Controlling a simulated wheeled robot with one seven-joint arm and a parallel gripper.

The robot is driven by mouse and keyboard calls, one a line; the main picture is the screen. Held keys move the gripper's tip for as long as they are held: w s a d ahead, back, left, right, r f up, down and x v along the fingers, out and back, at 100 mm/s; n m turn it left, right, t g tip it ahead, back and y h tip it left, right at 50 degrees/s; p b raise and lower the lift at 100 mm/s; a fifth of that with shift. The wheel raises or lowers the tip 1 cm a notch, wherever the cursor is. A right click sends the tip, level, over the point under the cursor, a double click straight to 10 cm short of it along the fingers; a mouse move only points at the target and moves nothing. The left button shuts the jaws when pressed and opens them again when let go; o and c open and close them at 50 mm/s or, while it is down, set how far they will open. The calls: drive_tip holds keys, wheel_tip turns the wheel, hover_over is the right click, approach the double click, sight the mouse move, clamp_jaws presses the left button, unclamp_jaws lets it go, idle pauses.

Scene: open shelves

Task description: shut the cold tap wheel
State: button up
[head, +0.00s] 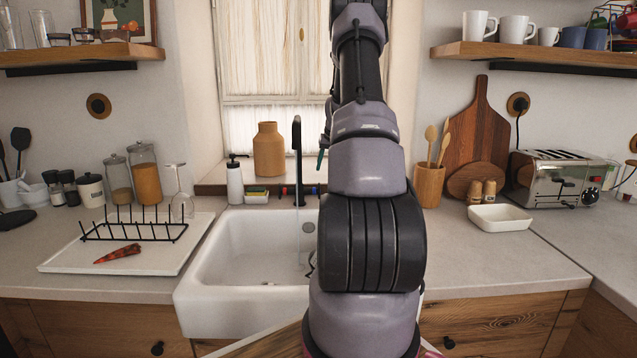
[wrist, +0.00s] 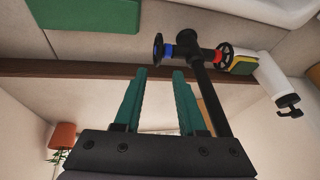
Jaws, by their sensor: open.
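A black tap (head: 297,150) stands behind the white sink (head: 215,262). A faint streak below its spout looks like running water. In the wrist view the tap body (wrist: 190,50) has a blue band beside one black wheel, the cold tap wheel (wrist: 158,50), seen nearly edge-on. A red band marks the other wheel (wrist: 223,52). My gripper (wrist: 159,73) is open with nothing between its teal fingers. Its tips point toward the blue-banded wheel, apparently short of it. In the head view my arm hides most of the gripper; a teal finger (head: 321,158) shows.
A soap bottle (head: 235,180), sponges (head: 256,195) and a tan vase (head: 269,150) stand left of the tap. A drying rack (head: 135,228) is on the left counter. A utensil pot (head: 429,185), white dish (head: 500,217) and toaster (head: 560,180) are on the right.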

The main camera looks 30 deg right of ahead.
sight(316, 191)
drive_tip(key=x, duration=0.8)
drive_tip(key=shift+w+f, duration=0.1)
drive_tip(key=shift+f, duration=0.2)
clamp_jaws()
